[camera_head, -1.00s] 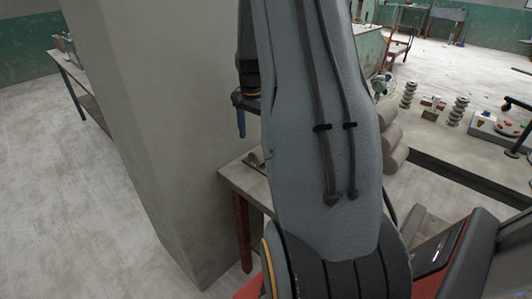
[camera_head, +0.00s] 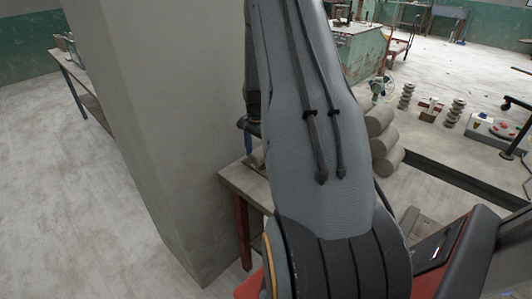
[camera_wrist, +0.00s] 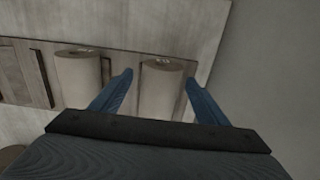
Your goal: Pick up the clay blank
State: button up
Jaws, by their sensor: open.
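Two grey-brown clay blanks, upright-looking cylinders with a small mark on top, show in the wrist view: one in the middle (camera_wrist: 160,92) and one to its left (camera_wrist: 78,80). My gripper (camera_wrist: 159,77) is open, with one blue finger on each side of the middle blank. I see gaps beside the fingers, and I cannot tell how deep they reach around it. In the head view my arm hides most of the gripper and the blanks; only part of a brownish piece (camera_head: 257,158) shows on the table (camera_head: 240,181).
A concrete pillar (camera_head: 165,130) stands close to the table's left. In the wrist view a flat wooden frame (camera_wrist: 20,75) lies left of the blanks. Open floor (camera_head: 60,200) lies to the left.

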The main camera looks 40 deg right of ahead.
jog(key=shift+c, duration=0.4)
jog(key=c, duration=1.5)
jog(key=shift+w+r, duration=0.1)
jog(key=shift+c, duration=0.2)
